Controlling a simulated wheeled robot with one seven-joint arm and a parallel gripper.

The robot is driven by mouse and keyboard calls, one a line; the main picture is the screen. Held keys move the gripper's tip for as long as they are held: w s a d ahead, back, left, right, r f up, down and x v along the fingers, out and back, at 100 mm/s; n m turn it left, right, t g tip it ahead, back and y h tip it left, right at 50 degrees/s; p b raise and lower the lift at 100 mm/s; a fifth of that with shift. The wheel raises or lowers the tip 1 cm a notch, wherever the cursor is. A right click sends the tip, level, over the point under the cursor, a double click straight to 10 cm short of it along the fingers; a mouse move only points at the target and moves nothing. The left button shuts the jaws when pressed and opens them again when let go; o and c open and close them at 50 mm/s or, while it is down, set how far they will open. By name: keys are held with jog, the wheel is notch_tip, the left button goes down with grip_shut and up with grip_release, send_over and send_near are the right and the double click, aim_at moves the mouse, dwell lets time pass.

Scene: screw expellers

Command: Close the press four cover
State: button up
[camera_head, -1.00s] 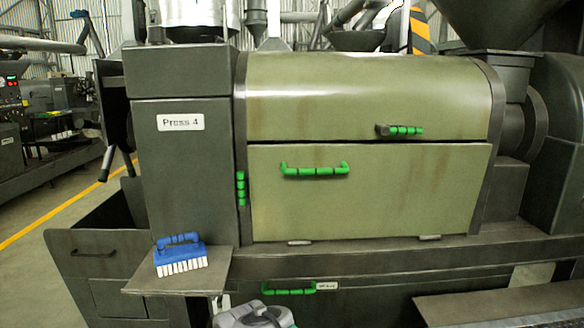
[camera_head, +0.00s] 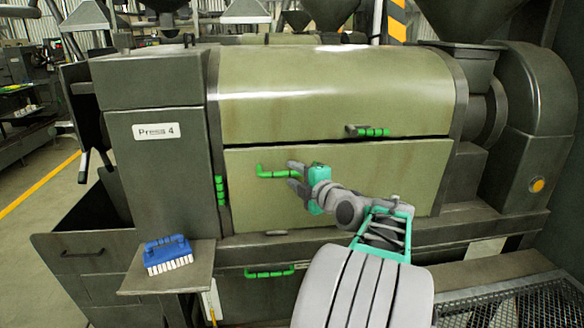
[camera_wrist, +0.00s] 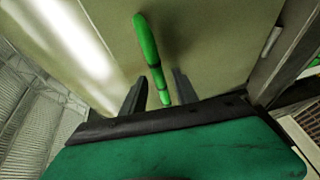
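Press 4, with its name plate (camera_head: 156,131), stands in front of me. Its olive-green cover has a curved upper panel (camera_head: 335,90) with a short green handle (camera_head: 373,132), and a flat lower panel (camera_head: 400,170) with a wider green handle (camera_head: 270,172). A dark seam runs between the panels. My gripper (camera_head: 293,174) is at the right end of the lower handle, covering part of it. In the wrist view my gripper (camera_wrist: 158,92) is open, one finger on each side of the green handle (camera_wrist: 150,50), with gaps visible beside it.
A blue brush (camera_head: 168,253) lies on a small metal shelf (camera_head: 150,278) at the lower left. Another green handle (camera_head: 268,273) sits below the cover. A green grip (camera_head: 221,190) is on the frame left of the panels. A mesh grating (camera_head: 520,305) is at the lower right.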

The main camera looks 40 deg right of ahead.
jog(key=shift+x, duration=0.8)
jog(key=shift+c, duration=0.4)
grip_shut()
dwell(0.4)
